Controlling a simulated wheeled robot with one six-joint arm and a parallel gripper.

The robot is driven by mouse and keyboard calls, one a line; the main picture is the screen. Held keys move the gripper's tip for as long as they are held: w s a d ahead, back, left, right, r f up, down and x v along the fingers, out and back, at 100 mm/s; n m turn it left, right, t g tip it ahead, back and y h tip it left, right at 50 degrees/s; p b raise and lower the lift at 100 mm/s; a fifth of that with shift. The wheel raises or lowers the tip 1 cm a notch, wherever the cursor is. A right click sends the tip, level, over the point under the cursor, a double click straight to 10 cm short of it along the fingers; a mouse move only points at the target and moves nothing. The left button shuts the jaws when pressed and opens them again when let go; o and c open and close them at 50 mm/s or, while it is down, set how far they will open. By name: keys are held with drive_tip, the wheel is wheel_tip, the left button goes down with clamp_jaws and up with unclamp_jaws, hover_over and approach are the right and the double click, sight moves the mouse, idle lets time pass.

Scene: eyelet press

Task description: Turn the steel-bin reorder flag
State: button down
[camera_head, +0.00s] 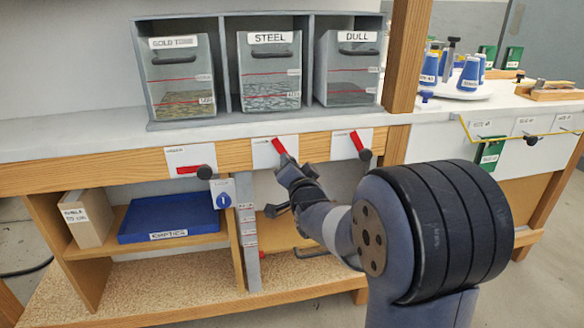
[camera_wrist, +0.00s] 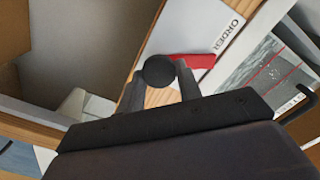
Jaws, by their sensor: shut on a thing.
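The steel bin (camera_head: 268,72) stands in the middle of the rack. Below it, on the wooden rail, is the steel-bin reorder flag (camera_head: 279,146), a red bar on a white plate (camera_head: 262,156), tilted up to the left. My gripper (camera_head: 287,166) reaches up to this flag's pivot end and hides its knob in the head view. In the wrist view, the red flag (camera_wrist: 192,61) extends right from a round black knob (camera_wrist: 158,70), beside the printed "ORDER". My gripper (camera_wrist: 159,78) is shut on the knob, one finger on each side.
The left bin's flag (camera_head: 188,170) lies level; the dull bin's flag (camera_head: 356,141) is tilted like the steel one. A blue tray (camera_head: 169,217) and a box (camera_head: 86,217) sit on the shelf below left. A blue-marked tag (camera_head: 222,195) hangs left of my gripper.

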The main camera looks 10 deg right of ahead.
drive_tip(key=c, duration=1)
unclamp_jaws()
drive_tip(key=shift+s, duration=0.1)
drive_tip(key=s+p, duration=0.2)
drive_tip(key=s, duration=0.8)
drive_tip(key=shift+s, duration=0.3)
drive_tip(key=w+b, duration=0.2)
drive_tip(key=w, duration=0.8)
drive_tip(key=shift+w, duration=0.4)
